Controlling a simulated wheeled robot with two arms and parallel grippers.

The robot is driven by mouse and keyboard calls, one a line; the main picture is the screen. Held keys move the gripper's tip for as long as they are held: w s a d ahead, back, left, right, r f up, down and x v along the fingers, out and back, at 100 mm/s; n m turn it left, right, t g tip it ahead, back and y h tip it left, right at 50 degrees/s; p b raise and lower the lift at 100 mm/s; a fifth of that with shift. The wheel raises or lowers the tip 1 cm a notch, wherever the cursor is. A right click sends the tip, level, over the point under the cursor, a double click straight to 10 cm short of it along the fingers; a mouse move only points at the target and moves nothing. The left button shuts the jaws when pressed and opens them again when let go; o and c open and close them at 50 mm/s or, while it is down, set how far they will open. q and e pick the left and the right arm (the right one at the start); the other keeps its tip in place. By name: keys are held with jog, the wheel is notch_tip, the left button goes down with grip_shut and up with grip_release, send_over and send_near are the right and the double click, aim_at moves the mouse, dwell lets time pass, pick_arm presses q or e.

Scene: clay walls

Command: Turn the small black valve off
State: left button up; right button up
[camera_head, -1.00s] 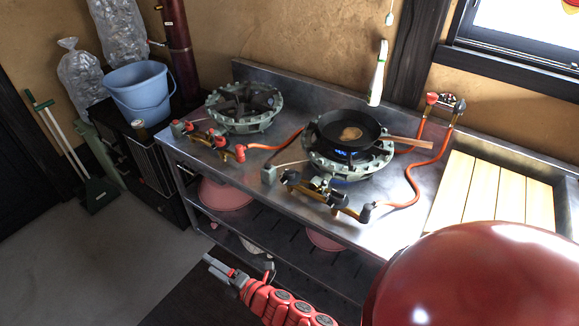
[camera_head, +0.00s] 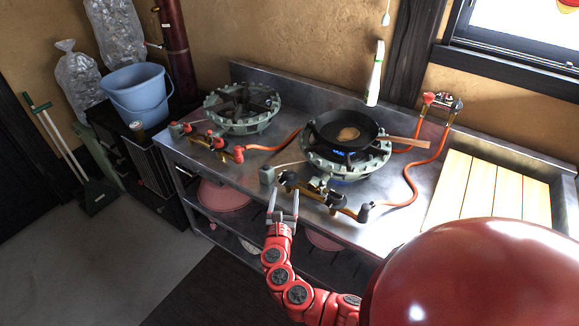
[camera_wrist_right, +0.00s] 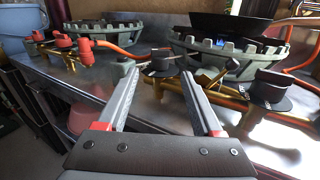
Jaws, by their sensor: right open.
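The right burner (camera_head: 345,165) on the steel counter has a brass gas pipe with black valves along its front. A small black valve (camera_head: 288,179) sits at the left end of this pipe, and a larger black knob (camera_head: 336,201) is further right. In the wrist view, the small black valve (camera_wrist_right: 160,60) shows just beyond the fingertips, roughly between them, and the larger knob (camera_wrist_right: 270,88) is at right. My right gripper (camera_head: 284,191) is open and empty at the counter's front edge, just below the small valve. It also shows in the wrist view (camera_wrist_right: 159,74). My left gripper is not in view.
A black pan (camera_head: 350,131) with food sits on the right burner, above a blue flame (camera_head: 340,152). A left burner (camera_head: 242,108) has red valves (camera_head: 216,144). An orange hose (camera_head: 412,182) runs right of the pipe. Wooden slats (camera_head: 485,190) lie at right.

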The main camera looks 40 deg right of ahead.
aim_at(288, 174)
jog(key=x, duration=1.2)
jog(key=shift+w+d+b, duration=0.3)
jog(key=shift+b, duration=0.1)
jog(key=shift+f, duration=0.1)
grip_shut()
